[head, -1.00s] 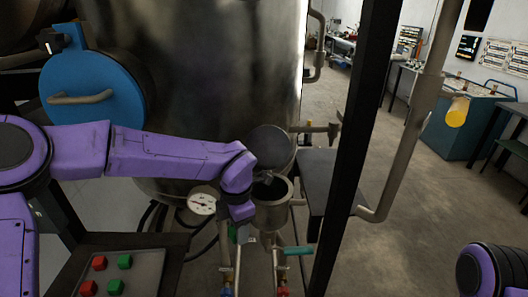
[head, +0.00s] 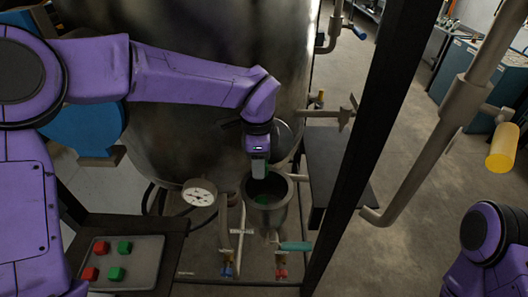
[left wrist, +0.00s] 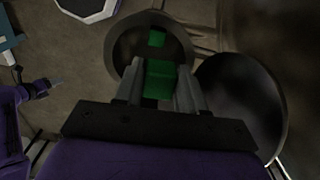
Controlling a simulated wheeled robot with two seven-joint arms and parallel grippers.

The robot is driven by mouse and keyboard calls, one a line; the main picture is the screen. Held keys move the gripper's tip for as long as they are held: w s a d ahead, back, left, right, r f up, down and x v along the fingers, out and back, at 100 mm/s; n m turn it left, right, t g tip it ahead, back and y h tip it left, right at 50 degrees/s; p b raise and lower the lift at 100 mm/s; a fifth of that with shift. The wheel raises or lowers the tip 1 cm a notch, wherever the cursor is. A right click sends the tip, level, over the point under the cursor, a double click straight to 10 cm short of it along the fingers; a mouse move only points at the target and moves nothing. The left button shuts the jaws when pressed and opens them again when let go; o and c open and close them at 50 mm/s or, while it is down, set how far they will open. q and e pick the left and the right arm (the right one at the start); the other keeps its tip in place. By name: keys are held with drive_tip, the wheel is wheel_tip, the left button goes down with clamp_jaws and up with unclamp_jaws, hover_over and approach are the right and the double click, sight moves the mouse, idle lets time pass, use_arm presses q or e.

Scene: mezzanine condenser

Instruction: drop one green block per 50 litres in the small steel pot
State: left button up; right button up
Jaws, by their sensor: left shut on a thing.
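My left gripper (head: 259,172) points down over the mouth of the small steel pot (head: 281,205). It is shut on a green block (left wrist: 160,78), which shows between the fingers in the left wrist view. Another green block (left wrist: 157,38) lies inside the pot, whose rim (left wrist: 113,46) also shows there. The pot's round lid (head: 283,137) stands open behind it. A grey tray (head: 146,262) at the lower left holds red blocks (head: 101,247) and green blocks (head: 124,247).
A round dial gauge (head: 199,192) sits left of the pot; its reading is too small to tell. The large steel tank (head: 190,150) stands behind. A black post (head: 375,130) and a pipe (head: 425,160) rise on the right. A teal-handled valve (head: 297,246) is below the pot.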

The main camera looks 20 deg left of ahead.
use_arm(q)
drive_tip(key=shift+s+f, duration=0.15)
drive_tip(key=shift+f, duration=0.35)
drive_tip(key=f+b, duration=0.2)
drive_tip(key=f, duration=0.1)
drive_tip(key=s+f+b, duration=0.1)
drive_tip(key=shift+d+f, duration=0.15)
drive_tip(key=shift+d, duration=0.15)
drive_tip(key=o, duration=0.9)
drive_tip(key=shift+a, duration=0.1)
drive_tip(key=shift+o, duration=1.1)
drive_tip(key=shift+s+r, duration=0.25)
drive_tip(key=shift+s, duration=0.2)
drive_tip(key=shift+w+f, duration=0.1)
drive_tip(key=shift+w, duration=0.05)
use_arm(e)
drive_tip(key=f, duration=0.1)
drive_tip(key=s+f, duration=0.1)
drive_tip(key=f, duration=0.1)
drive_tip(key=shift+s, duration=0.25)
